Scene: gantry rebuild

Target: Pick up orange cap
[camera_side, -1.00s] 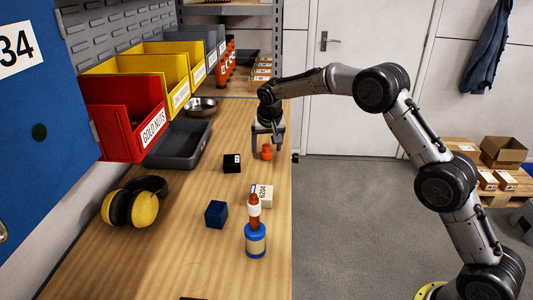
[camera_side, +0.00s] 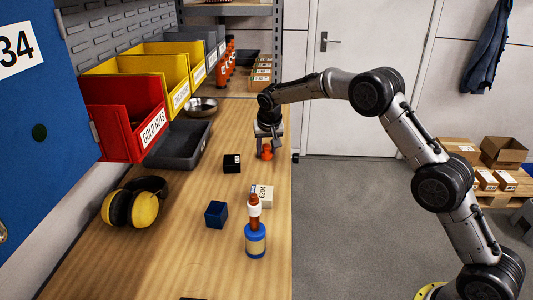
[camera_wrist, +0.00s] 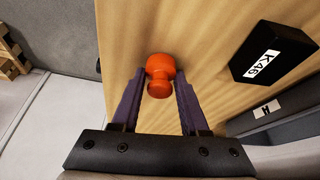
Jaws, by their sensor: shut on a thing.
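The orange cap (camera_side: 266,153) stands on the wooden bench near its right edge in the side view. In the wrist view the orange cap (camera_wrist: 160,74) sits between the tips of my two dark fingers. My gripper (camera_side: 265,151) points down over it and is shut on it. In the wrist view my gripper (camera_wrist: 160,82) has a finger at each side of the cap. The cap appears at bench height, but whether it touches the wood is hard to tell.
A black box (camera_side: 232,163) lies left of the cap. Nearer are a blue cube (camera_side: 216,214), a white box (camera_side: 262,196) and a blue-based bottle (camera_side: 255,240). A grey tray (camera_side: 180,157), metal bowl (camera_side: 203,107) and yellow earmuffs (camera_side: 143,208) lie left.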

